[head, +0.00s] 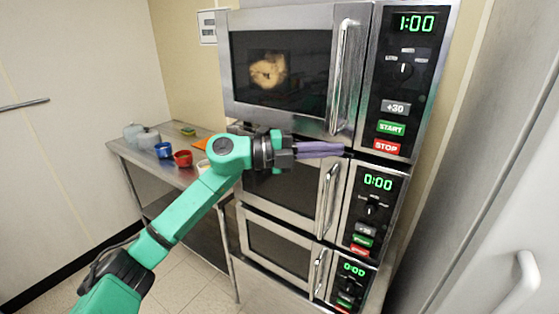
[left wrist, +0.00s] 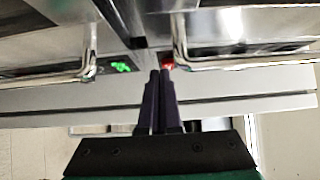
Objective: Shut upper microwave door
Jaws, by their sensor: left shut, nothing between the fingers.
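The upper microwave door (head: 300,112) has a silver frame, a dark window and a vertical bar handle (head: 341,75). It looks flush or nearly flush with its control panel; I cannot tell whether a small gap is left. A light brown item shows behind the window. My left gripper (head: 342,149) has purple fingers shut together with nothing between them. The fingertips are at the door's lower right corner, below the handle; contact is unclear. In the left wrist view the shut fingers (left wrist: 160,75) point between two bar handles. My right gripper is not in view.
The upper control panel (head: 405,75) reads 1:00. A middle microwave (head: 290,190) and a lower microwave (head: 275,250) are stacked below, both reading 0:00. A metal table (head: 150,160) with cups and pots stands at left. A grey appliance with a white handle (head: 520,285) is at right.

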